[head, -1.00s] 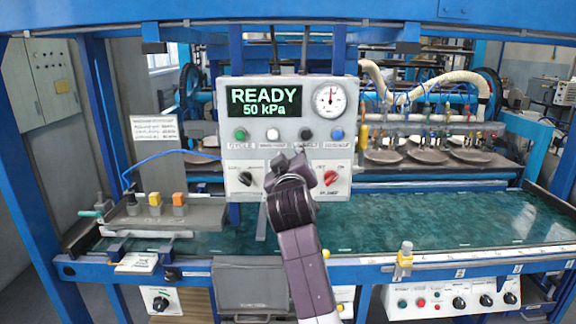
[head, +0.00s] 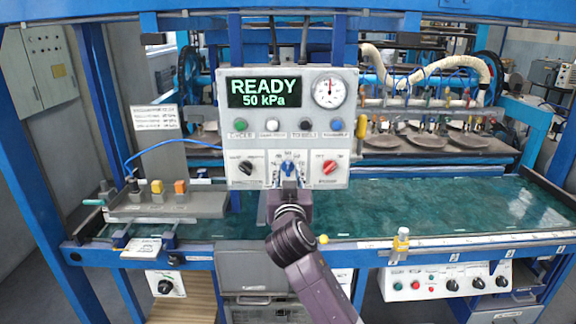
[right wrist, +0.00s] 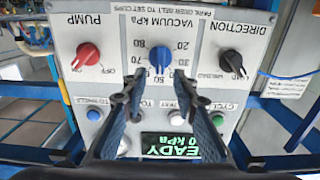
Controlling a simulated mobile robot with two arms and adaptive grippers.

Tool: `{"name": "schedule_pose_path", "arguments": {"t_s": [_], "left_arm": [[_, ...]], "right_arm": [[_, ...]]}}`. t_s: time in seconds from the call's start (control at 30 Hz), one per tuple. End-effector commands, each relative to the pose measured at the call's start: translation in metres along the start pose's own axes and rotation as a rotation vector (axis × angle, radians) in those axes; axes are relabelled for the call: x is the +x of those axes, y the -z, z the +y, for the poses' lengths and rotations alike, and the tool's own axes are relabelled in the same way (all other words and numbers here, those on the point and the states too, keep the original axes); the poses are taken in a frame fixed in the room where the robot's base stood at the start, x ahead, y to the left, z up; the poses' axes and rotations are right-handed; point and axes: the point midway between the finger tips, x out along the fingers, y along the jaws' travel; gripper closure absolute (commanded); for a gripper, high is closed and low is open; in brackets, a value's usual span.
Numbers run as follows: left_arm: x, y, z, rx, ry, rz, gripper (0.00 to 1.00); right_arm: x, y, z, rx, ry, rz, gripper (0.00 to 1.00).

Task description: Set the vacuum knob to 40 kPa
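The blue vacuum knob (head: 289,168) is in the middle of the lower row of the control panel (head: 225,150). In the right wrist view, which is upside down, the knob (right wrist: 159,57) sits under the VACUUM kPa label with a numbered scale around it. The green display (head: 264,93) reads READY, 50 kPa. My right gripper (head: 288,191) is just in front of and below the knob. In the wrist view its two fingers (right wrist: 155,96) are apart with nothing between them, short of the knob. My left gripper is not in view.
A black direction knob (right wrist: 231,64) and a red pump knob (right wrist: 88,54) flank the vacuum knob. Above them is a row of buttons, including a green one (head: 240,125) and a blue one (head: 336,124). A round gauge (head: 329,93) is at upper right.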

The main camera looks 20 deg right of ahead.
Motion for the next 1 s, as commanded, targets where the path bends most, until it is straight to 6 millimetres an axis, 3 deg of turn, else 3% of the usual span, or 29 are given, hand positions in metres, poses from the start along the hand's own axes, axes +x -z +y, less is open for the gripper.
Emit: {"name": "schedule_pose_path", "arguments": {"t_s": [0.3, 0.63, 0.9, 1.0], "left_arm": [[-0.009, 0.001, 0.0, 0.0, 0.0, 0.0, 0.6], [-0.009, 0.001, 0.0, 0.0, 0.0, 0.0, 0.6], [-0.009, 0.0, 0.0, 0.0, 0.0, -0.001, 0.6], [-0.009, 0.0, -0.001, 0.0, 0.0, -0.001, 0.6]], "right_arm": [[0.03, 0.001, 0.0, -0.002, 0.0, -0.001, 0.73], [0.033, 0.0, 0.0, -0.001, 0.0, 0.0, 0.73], [0.033, 0.0, 0.0, -0.001, 0.0, 0.0, 1.0], [0.033, 0.0, 0.0, -0.001, 0.0, 0.0, 1.0]]}}
